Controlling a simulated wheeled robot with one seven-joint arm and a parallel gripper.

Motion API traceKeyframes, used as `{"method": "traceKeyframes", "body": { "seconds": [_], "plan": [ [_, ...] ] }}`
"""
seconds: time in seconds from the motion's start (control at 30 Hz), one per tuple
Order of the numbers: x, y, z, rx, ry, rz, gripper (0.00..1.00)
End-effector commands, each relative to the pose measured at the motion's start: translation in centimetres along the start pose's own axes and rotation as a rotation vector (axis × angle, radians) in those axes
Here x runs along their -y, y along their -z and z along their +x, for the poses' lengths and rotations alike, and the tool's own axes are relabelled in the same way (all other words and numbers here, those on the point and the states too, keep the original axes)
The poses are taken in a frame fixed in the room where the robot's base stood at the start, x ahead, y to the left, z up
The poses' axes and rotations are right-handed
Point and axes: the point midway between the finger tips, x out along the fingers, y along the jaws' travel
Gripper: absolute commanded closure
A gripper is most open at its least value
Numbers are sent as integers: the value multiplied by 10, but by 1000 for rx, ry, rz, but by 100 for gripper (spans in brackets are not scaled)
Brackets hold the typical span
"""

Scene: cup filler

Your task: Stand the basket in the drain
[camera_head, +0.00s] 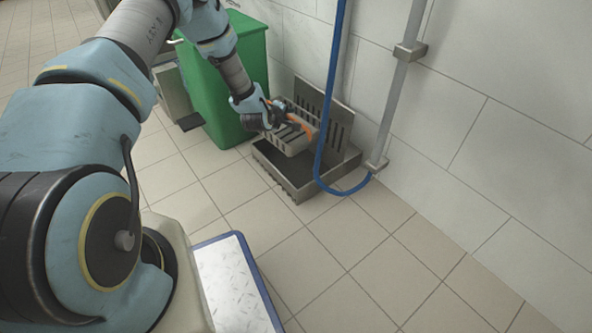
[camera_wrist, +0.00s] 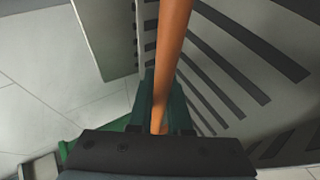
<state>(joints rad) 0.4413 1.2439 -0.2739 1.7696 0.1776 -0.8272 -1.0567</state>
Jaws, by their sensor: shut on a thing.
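The basket (camera_head: 291,139) is a grey slotted box with an orange handle (camera_head: 299,124). My gripper (camera_head: 273,111) is shut on this handle. In the wrist view the handle (camera_wrist: 171,50) runs between the green-padded fingers of my gripper (camera_wrist: 160,97), with the slotted grey basket wall (camera_wrist: 225,75) beside it. The drain (camera_head: 302,189) is a low square metal frame on the floor against the wall, dark inside. The basket shows over its back part; I cannot tell whether it touches the drain. A slotted grate (camera_head: 340,130) stands upright behind it.
A tall green bin (camera_head: 215,100) stands left of the drain. A blue hose (camera_head: 330,85) hangs down in front of the drain's right side, near a wall pipe (camera_head: 402,85). A blue-edged metal plate (camera_head: 232,285) lies in the foreground. The tiled floor at right is clear.

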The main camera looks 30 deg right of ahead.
Motion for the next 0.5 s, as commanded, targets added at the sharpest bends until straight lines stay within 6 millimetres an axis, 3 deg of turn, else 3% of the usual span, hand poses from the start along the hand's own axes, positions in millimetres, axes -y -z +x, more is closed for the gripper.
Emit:
{"method": "traceKeyframes", "body": {
  "seconds": [0.1, 0.23, 0.5],
  "plan": [
    [-9, -23, 15, 35, -14, 27, 100],
    [-6, -34, 24, 51, -19, 39, 100],
    [50, -49, 59, 52, -16, 40, 100]
  ]
}}
